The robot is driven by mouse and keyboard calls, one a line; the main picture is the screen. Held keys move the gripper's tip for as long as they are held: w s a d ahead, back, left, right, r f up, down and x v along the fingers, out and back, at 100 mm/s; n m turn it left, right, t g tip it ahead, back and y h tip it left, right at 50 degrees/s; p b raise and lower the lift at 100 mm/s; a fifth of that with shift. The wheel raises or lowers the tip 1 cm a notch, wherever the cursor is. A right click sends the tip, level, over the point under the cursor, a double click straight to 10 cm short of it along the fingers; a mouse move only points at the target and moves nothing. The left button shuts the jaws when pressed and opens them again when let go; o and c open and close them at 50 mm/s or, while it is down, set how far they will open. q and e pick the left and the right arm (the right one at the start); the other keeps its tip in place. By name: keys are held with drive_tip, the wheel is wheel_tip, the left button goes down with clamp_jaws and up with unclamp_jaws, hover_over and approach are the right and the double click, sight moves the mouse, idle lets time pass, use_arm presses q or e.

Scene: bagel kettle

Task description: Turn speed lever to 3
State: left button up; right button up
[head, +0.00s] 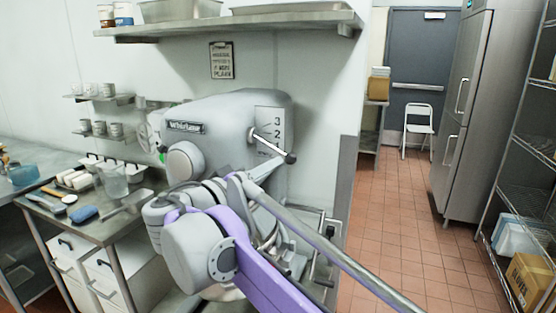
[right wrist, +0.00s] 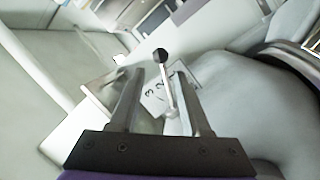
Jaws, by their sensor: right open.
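The grey mixer (head: 225,112) stands against the wall. Its speed lever (head: 270,144) is a thin metal rod with a black knob, slanting down to the right across the white number plate (head: 270,118). The 3 and 2 show above the rod; the lower marks are partly covered. My right gripper (head: 272,163) is at the lever, with its fingers partly hard to make out in the head view. In the right wrist view, my gripper (right wrist: 158,78) is open. The lever (right wrist: 168,92) stands between its two fingers, closer to the right one, with the knob beyond the fingertips. My left gripper is not in view.
A metal work table (head: 122,222) with a clear jug (head: 114,181) and utensils stands on the left. A shelf (head: 235,22) hangs above the mixer. A wall end (head: 343,190) is just right of the mixer, and open tiled floor (head: 395,215) lies beyond it.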

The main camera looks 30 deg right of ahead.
sight(287, 159)
drive_tip(key=x, duration=0.9)
clamp_jaws()
idle(1.2)
